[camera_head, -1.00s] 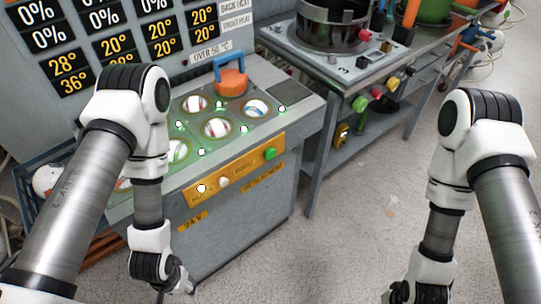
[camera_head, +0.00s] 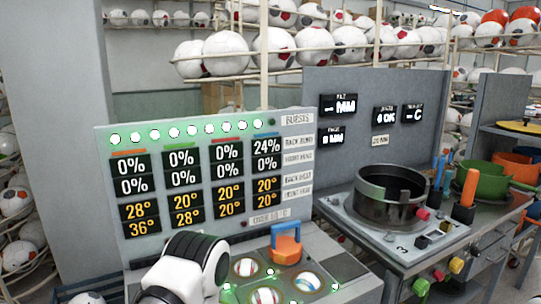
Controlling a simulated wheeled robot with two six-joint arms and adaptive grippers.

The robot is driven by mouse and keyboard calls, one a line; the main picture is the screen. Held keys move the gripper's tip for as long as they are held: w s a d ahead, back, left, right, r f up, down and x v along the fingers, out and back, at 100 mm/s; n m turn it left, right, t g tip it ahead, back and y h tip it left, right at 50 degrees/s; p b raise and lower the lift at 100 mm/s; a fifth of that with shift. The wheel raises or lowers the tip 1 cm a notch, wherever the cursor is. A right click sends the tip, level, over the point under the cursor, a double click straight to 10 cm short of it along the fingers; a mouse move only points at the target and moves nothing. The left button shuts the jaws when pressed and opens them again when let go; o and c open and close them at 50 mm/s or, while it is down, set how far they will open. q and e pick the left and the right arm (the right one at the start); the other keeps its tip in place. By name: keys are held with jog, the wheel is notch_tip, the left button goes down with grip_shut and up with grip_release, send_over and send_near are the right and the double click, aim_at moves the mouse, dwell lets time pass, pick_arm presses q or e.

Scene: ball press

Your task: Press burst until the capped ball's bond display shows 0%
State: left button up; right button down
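The display board (camera_head: 205,190) stands behind the press, with four columns under orange, green, red and blue bars. The blue column's top row reads 24% (camera_head: 267,146) and its second row 0%. The other three columns read 0% in both rows. A row of lit green lamps (camera_head: 190,132) runs along the board's top beside the label BURSTS. An orange cap with a blue handle (camera_head: 286,248) sits over a back pocket of the press top. Balls (camera_head: 265,297) show in uncovered pockets. Only part of my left arm shows. Both grippers and the button panel are out of view.
A workbench on the right holds a dark round pan (camera_head: 391,195), an orange-handled tool (camera_head: 467,190) and a green pot (camera_head: 484,180). Grey panels with small black displays (camera_head: 338,104) stand behind it. Racks of footballs (camera_head: 226,52) fill the back.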

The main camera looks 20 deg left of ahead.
dwell(0.5)
pick_arm(q)
grip_shut()
dwell(1.1)
